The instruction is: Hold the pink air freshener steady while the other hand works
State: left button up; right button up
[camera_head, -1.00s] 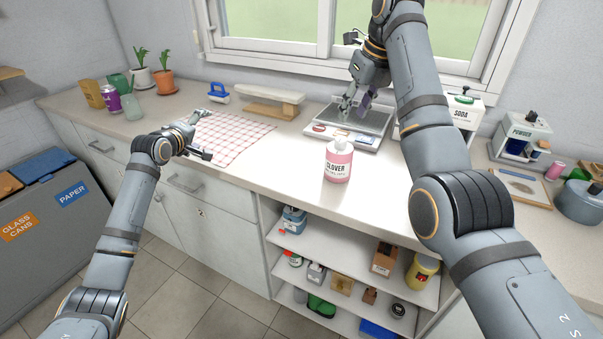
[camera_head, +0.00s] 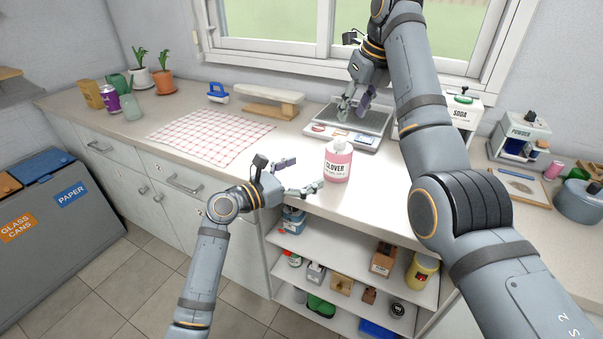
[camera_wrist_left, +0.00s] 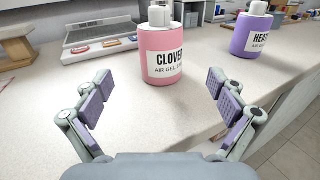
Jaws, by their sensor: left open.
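The pink air freshener (camera_head: 338,164), a bottle labelled CLOVER with a white top, stands upright on the counter near its front edge. It also shows in the left wrist view (camera_wrist_left: 161,50), ahead of the fingers and centred between them. My left gripper (camera_head: 304,175) is open and empty, just left of the bottle and apart from it. Its parted fingers with purple pads show in the left wrist view (camera_wrist_left: 162,97). My right gripper (camera_head: 355,104) hangs over the scale (camera_head: 345,138) behind the bottle, its fingers apart and nothing seen between them.
A purple bottle (camera_wrist_left: 252,35) stands right of the pink one in the left wrist view; my right arm seems to hide it from the head view. A checked cloth (camera_head: 210,138) lies to the left. Open shelves (camera_head: 345,263) lie below the counter edge.

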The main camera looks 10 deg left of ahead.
aim_at(329, 161)
pick_arm(q)
jog(key=x, duration=0.9)
jog(key=shift+w+d, duration=0.2)
jog(key=shift+d, duration=0.05)
jog(key=c, duration=1.4)
jog(key=shift+c, duration=0.2)
